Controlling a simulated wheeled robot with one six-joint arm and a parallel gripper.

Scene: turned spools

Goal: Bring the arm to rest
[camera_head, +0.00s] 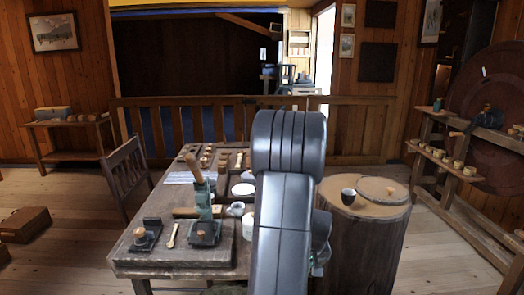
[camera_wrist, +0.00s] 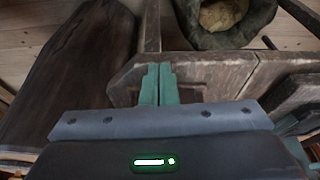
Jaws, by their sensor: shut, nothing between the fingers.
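My arm rises in the middle of the head view, its dark grey links standing in front of the workbench (camera_head: 135,256) and hiding part of its right side. My gripper (camera_wrist: 158,82) shows in the wrist view as two green fingers side by side, shut with nothing between them. The fingers point toward the worn wooden edge of a piece of furniture (camera_wrist: 205,75); I cannot tell whether they touch it. The gripper is mostly hidden behind the arm in the head view.
The bench holds a green-and-wood tool (camera_head: 203,205), small spools and dishes. A chair (camera_head: 125,178) is at left. A cloth sack (camera_wrist: 226,38) lies beyond the fingers.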

